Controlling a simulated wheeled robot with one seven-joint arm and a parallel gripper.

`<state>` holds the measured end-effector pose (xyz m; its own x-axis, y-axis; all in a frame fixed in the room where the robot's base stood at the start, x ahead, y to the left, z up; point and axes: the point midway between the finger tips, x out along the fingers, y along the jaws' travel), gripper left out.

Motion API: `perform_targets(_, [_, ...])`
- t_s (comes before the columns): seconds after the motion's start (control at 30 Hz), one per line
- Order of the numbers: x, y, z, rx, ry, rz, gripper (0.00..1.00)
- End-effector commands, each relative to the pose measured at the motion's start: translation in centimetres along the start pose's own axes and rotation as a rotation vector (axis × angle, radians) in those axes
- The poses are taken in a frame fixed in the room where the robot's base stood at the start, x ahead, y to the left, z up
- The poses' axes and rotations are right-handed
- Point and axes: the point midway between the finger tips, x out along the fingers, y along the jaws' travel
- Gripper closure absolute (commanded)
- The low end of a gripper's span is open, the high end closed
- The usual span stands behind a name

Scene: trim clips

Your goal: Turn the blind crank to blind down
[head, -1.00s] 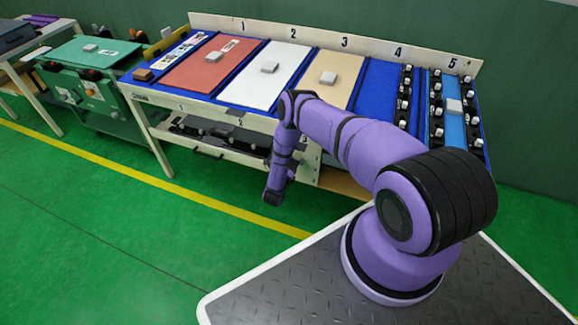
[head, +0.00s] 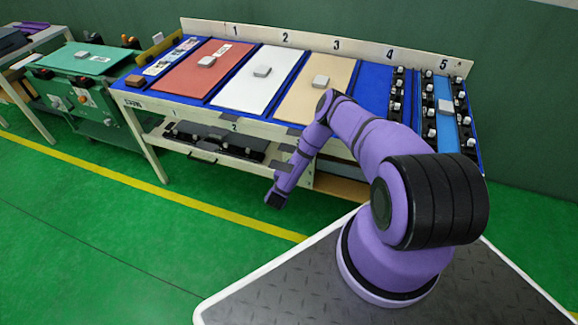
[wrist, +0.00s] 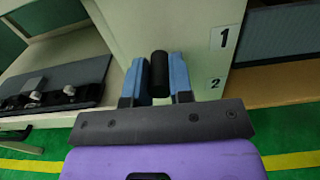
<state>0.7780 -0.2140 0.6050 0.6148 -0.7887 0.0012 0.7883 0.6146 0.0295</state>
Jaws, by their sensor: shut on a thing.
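My gripper (wrist: 158,80) is shut on a black cylindrical knob (wrist: 160,66), which stands between its two blue fingers in the wrist view. The knob looks like the blind crank's handle; the rest of the crank is hidden. Behind it is a pale cabinet panel (wrist: 200,55) with labels 1 and 2. A grey ribbed surface, likely the blind (wrist: 285,35), shows right of the panel above a wooden board. In the head view, my gripper (head: 276,200) hangs low in front of the workbench, and the crank cannot be made out there.
The workbench (head: 190,108) carries numbered coloured panels and clip rows. A lower shelf (head: 190,150) holds dark parts with pale knobs; it also shows in the wrist view (wrist: 50,95). A green-topped cart (head: 85,60) stands left. Green floor (head: 120,230) is open in front.

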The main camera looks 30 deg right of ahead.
Motion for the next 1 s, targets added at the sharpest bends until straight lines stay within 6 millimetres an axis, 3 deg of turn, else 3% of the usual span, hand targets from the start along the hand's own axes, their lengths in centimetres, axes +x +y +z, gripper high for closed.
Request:
perform_targets(0.5, [-0.1,-1.9,-0.2,0.368,0.004,-0.004,1.00])
perform_targets(1.0, [-0.1,-2.0,-0.2,0.455,0.004,0.000,1.00])
